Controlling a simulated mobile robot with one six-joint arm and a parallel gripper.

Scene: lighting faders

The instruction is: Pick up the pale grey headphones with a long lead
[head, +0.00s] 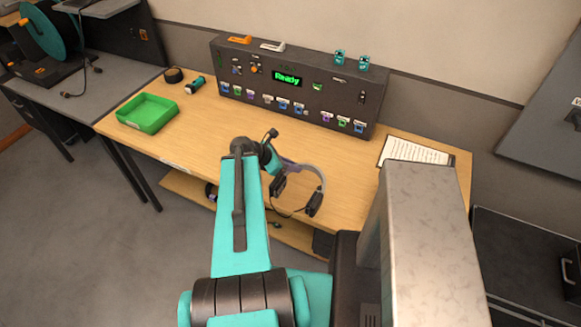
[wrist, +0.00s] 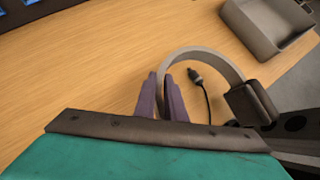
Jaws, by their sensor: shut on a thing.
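The pale grey headphones, with a grey headband (head: 321,174) and dark ear cups (head: 314,204), show at the front edge of the table, just past my arm. In the wrist view the headband (wrist: 216,60) arches to the right from my gripper (wrist: 161,95), with one ear cup (wrist: 252,105) at its right end. My gripper's purple fingers (head: 289,164) are closed on the left part of the headband. A thin dark lead with a plug (wrist: 195,76) runs inside the arch. Whether the headphones touch the table is unclear, and the other ear cup is hidden in the wrist view.
A black console (head: 285,100) with coloured faders and a green "Ready" display stands at the back. A green tray (head: 148,125) sits at the left, a paper sheet (head: 417,151) at the right. The wrist view shows a grey tray (wrist: 265,40). The wooden table (head: 215,140) has clear room in the middle.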

